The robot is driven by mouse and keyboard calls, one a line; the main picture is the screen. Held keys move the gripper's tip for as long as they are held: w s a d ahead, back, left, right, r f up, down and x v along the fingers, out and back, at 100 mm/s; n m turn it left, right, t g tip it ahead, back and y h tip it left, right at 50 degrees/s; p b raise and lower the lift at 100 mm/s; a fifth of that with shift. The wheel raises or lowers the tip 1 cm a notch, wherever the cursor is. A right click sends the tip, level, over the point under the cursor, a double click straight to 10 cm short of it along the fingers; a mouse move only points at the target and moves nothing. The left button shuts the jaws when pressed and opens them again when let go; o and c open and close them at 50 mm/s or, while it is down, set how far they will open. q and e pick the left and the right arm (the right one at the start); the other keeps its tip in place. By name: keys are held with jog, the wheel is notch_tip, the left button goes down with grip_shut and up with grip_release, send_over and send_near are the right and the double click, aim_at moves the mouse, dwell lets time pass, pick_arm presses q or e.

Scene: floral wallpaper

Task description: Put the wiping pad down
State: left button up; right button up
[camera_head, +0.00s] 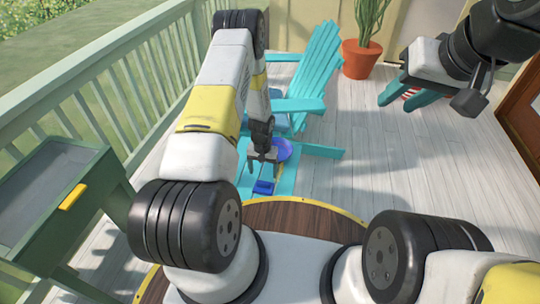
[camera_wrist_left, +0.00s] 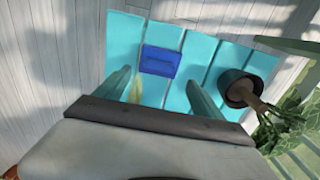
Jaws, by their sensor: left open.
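The wiping pad, seemingly the small blue block (camera_head: 263,187), lies flat on a turquoise slatted table (camera_head: 245,182). In the left wrist view the blue pad (camera_wrist_left: 160,62) rests on the slats (camera_wrist_left: 205,58), just beyond the fingertips. My left gripper (camera_head: 263,160) is above the table, near the pad. Its two fingers stand apart in the left wrist view (camera_wrist_left: 158,80), open, with nothing held between them. My right gripper (camera_head: 470,96) is at the upper right, far from the pad; its jaws are not clear.
A blue-purple round thing (camera_head: 284,149) is behind the left gripper. A turquoise chair (camera_head: 318,62) stands beyond. A green cart (camera_head: 75,205) and railing (camera_head: 110,75) are at left.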

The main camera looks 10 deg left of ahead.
pick_arm(q)
notch_tip(320, 180, up, 36)
jog(key=s+t, duration=0.2)
jog(key=t, duration=0.1)
jog(key=s+d+r+t+h, duration=0.1)
jog(key=s+r, duration=0.8)
jog(key=s, duration=0.2)
jog(key=s+d+r+t+h, duration=0.1)
jog(key=s+r+t, duration=0.1)
jog(key=s+r, duration=0.7)
jog(key=shift+s, duration=1.1)
jog(key=shift+d, duration=0.1)
